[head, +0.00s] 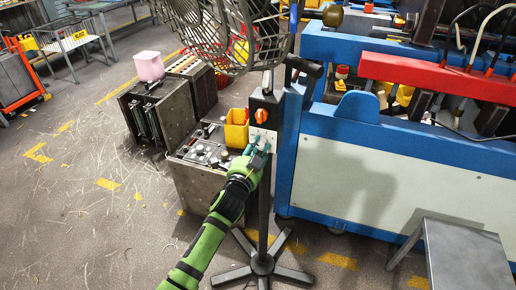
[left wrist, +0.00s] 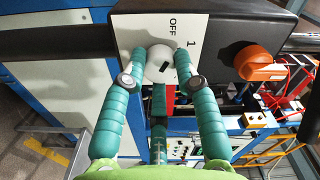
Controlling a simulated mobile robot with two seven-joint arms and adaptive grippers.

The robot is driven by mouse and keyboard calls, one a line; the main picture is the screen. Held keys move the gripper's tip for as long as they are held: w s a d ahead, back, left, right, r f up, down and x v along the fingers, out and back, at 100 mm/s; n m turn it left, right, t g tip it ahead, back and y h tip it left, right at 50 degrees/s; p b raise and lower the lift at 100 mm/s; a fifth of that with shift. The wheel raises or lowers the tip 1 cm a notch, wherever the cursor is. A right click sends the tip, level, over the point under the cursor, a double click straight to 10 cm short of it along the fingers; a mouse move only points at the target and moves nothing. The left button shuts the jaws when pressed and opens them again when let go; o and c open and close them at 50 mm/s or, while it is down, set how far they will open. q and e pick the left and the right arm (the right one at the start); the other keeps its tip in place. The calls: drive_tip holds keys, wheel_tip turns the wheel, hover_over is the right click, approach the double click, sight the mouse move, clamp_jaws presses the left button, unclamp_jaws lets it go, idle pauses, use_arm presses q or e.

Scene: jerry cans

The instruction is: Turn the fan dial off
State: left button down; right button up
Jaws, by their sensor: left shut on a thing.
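The fan (head: 222,35) stands on a pole with a star-shaped base, its wire cage at the top of the head view. Its dark control box (head: 266,104) carries a white panel (head: 263,138) and an orange knob (head: 261,116). In the left wrist view, the white round dial (left wrist: 160,66) sits on the panel by the marks OFF and 1, with a dark mark on its face. My left gripper (head: 259,152) is at the panel, its teal fingertips shut on the dial from both sides. The fingers partly cover the dial's edges. My right gripper is not in view.
A blue and white machine (head: 361,165) stands close on the right, with a grey stool (head: 463,258) before it. A grey cabinet (head: 200,190) with a yellow bin (head: 236,128) is just left of the pole. The floor at left is open.

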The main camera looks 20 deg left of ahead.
use_arm(q)
drive_tip(key=shift+d+n, duration=0.1)
drive_tip(key=shift+n, duration=0.8)
drive_tip(key=c, duration=0.9)
unclamp_jaws()
drive_tip(key=shift+c, duration=0.2)
drive_tip(key=shift+s, duration=0.1)
drive_tip(key=s, duration=1.2)
drive_tip(key=shift+a, duration=0.2)
drive_tip(key=shift+w, duration=0.1)
